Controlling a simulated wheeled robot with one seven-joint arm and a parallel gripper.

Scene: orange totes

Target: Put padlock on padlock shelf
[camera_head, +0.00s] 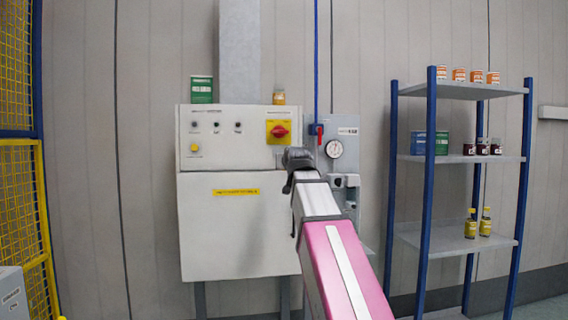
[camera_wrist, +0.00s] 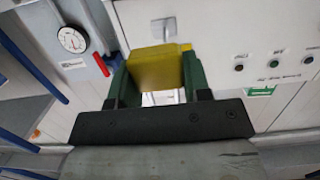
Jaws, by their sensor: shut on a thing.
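The padlock (camera_wrist: 152,70) has a yellow body and a grey loop that looks like its shackle. In the wrist view it sits between the two dark green fingers of my gripper (camera_wrist: 158,76), which are shut on it. The white panel lies behind it, and I cannot tell whether the shackle touches the panel. In the head view my arm's end is in front of the control cabinet's right side, and it hides the fingers and padlock. A shelf rack (camera_head: 428,190) with blue posts stands at the right. No label shows which of its levels is for padlocks.
The control cabinet (camera_head: 225,225) has a red switch (camera_head: 279,131) on a yellow plate. Beside it are a gauge (camera_head: 333,148) and a red valve handle (camera_head: 319,134). The rack holds cans, boxes, jars and bottles, with bare room on its levels. A yellow mesh fence (camera_head: 20,200) stands left.

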